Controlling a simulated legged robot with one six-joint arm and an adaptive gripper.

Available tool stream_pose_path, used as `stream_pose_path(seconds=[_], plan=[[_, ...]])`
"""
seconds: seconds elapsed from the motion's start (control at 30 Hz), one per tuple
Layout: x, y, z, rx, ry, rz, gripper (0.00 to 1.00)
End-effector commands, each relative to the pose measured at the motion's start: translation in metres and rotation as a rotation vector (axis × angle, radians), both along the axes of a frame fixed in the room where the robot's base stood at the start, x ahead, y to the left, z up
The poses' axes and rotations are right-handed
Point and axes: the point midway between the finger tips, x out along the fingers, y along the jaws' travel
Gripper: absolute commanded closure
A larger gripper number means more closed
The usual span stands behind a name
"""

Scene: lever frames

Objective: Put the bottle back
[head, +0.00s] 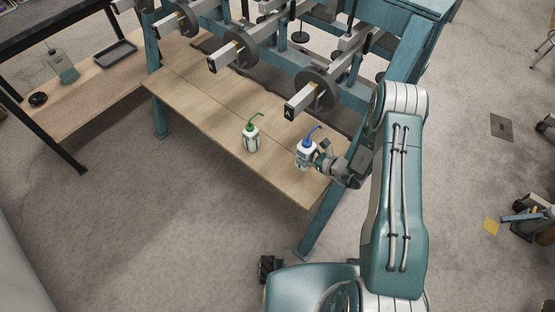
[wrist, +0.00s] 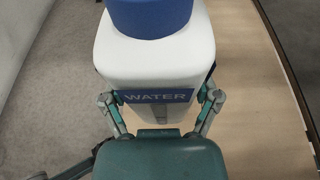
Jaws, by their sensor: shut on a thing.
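A white squeeze bottle with a blue cap and spout (head: 304,152) is at the right end of the wooden bench (head: 215,115). In the wrist view the bottle (wrist: 155,65) fills the upper middle, and its blue label reads WATER. My gripper (head: 319,161) is shut on this bottle from the right; in the wrist view the fingers (wrist: 158,105) lie on both sides of its body. The bottle looks upright. Whether its base touches the bench is hard to tell. A second white bottle with a green cap and spout (head: 251,137) stands on the bench to the left.
Lever bars with round weights (head: 317,90) hang over the bench's back edge, close behind the bottles. A blue frame post (head: 318,222) stands at the bench's right end. A side table at left holds a dark tray (head: 115,54) and a clear greenish bottle (head: 62,68). The bench's left part is clear.

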Motion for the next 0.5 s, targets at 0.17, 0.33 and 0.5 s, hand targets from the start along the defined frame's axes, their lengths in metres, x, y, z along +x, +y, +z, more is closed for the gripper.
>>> stream_pose_path(seconds=[0.17,0.33,0.5], plan=[[0.021,0.039,-0.018,-0.005,-0.002,0.007,0.47],[0.037,0.065,-0.043,-0.008,0.000,0.005,0.47],[0.050,0.080,-0.068,-0.005,0.000,0.002,0.47]])
